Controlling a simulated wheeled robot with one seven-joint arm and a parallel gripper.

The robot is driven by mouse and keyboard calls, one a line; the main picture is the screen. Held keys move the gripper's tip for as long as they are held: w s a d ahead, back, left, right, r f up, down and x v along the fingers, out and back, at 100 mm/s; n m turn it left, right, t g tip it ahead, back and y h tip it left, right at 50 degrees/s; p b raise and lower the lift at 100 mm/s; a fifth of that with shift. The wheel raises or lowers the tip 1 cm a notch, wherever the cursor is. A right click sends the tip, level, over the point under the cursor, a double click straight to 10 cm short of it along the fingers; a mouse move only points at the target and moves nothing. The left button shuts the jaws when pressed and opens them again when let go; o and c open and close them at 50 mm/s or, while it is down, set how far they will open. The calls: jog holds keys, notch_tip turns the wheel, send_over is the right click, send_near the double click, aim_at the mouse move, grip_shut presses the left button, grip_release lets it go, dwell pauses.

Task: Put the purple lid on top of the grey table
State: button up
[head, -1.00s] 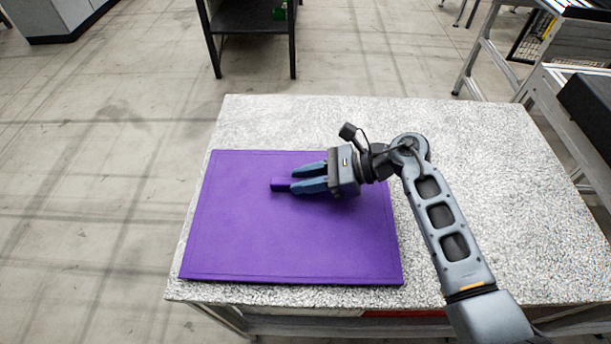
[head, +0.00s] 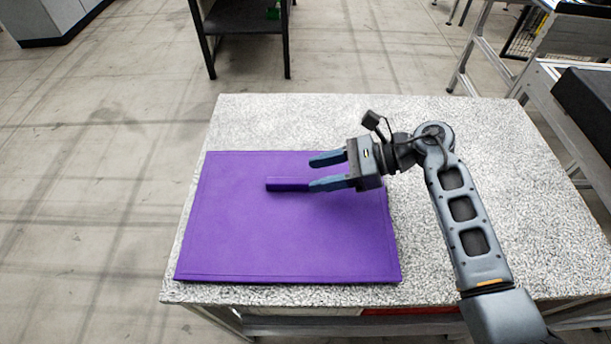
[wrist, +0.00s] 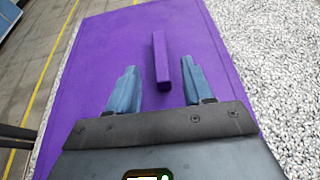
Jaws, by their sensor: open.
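The purple lid (head: 260,240) lies flat on the left part of the grey speckled table (head: 500,200). It also shows in the wrist view (wrist: 95,70). A raised purple handle bar (head: 287,184) stands at the lid's middle; in the wrist view the handle (wrist: 160,60) lies ahead and partly between the fingers, nearer the right one. My gripper (head: 318,173) is open, with its two blue fingers apart above the lid at the handle's right end. In the wrist view my gripper (wrist: 157,85) holds nothing.
The table's right half and back strip are bare. A dark shelf stand (head: 240,25) stands on the floor behind. A metal frame with a black box (head: 588,100) is close at the right. Concrete floor lies open at the left.

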jog(key=b+v, duration=0.1)
jog(key=v, duration=0.6)
jog(key=shift+d+r, duration=0.1)
jog(key=s+a+y, duration=0.1)
jog(key=s+a+m, duration=0.1)
jog(key=a, duration=0.1)
jog(key=s+a+r+m+t+y, duration=0.1)
jog(key=a, duration=0.1)
jog(key=shift+s+y, duration=0.3)
jog(key=s+a+r+m+t+y, duration=0.1)
jog(key=s+r+m+t+y, duration=0.15)
jog(key=s+m+t, duration=0.45)
jog(key=s+a+r+m+t+y, duration=0.1)
jog(key=s+a+r+m+t, duration=0.2)
jog(key=m, duration=0.5)
jog(key=s+d+n+t+h, duration=0.1)
jog(key=s+d+n+h, duration=0.8)
jog(key=s+n, duration=0.4)
jog(key=s+d+n+t+h, duration=0.2)
jog(key=s+d+n+h, duration=0.8)
jog(key=n, duration=1.2)
jog(key=s+f, duration=0.1)
jog(key=s, duration=0.2)
jog(key=shift+s+h, duration=0.25)
jog(key=shift+h, duration=0.1)
jog(key=shift+d, duration=0.1)
